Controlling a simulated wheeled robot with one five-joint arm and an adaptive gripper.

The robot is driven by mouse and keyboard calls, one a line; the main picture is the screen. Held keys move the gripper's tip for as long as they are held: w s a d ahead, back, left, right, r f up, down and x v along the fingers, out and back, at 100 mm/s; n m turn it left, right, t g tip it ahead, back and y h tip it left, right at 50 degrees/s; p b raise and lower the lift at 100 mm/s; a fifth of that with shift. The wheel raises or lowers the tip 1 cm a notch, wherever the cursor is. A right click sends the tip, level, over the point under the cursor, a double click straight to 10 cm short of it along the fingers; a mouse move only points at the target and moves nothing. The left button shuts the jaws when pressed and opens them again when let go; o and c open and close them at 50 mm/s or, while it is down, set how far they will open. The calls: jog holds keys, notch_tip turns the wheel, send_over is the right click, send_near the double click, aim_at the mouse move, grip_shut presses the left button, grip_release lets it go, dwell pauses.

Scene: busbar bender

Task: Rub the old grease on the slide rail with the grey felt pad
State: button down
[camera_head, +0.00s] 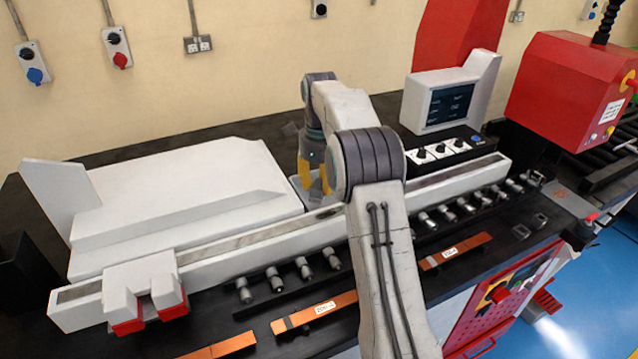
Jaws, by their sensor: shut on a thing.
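The slide rail (240,238) is a long pale beam with a dull grey strip along its top, running from lower left to upper right. Darker, brownish smears (440,175) show on its strip right of my arm. My gripper (314,188), with yellow fingers, points down just behind the middle of the rail, shut on the small grey felt pad (316,190). My arm partly hides the pad and the rail's middle. I cannot tell whether the pad touches the rail.
A white carriage with red jaws (145,290) sits at the rail's left end. Several metal rollers (305,268) and copper bars (320,312) lie in front. A white sloped cover (185,190) stands behind left, a screen unit (450,100) behind right, and a red machine (570,90) far right.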

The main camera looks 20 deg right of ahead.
aim_at(319, 199)
jog(key=shift+f+b, duration=2.5)
jog(key=shift+b, duration=0.1)
jog(key=shift+f+b, duration=0.6)
jog(key=shift+f, duration=0.4)
jog(key=shift+d+r, duration=0.1)
jog(key=shift+d+r+p, duration=0.1)
jog(key=shift+d+p, duration=0.75)
jog(key=shift+d, duration=0.25)
jog(key=shift+d+f+p, duration=0.15)
jog(key=shift+d+p, duration=0.85)
jog(key=shift+d, duration=0.4)
jog(key=shift+d+f+p, duration=0.1)
jog(key=shift+d+p, duration=0.85)
jog(key=shift+d, duration=0.45)
jog(key=shift+a, duration=0.2)
jog(key=shift+a+r+b, duration=0.15)
jog(key=shift+a+b, duration=0.2)
jog(key=shift+a, duration=1.6)
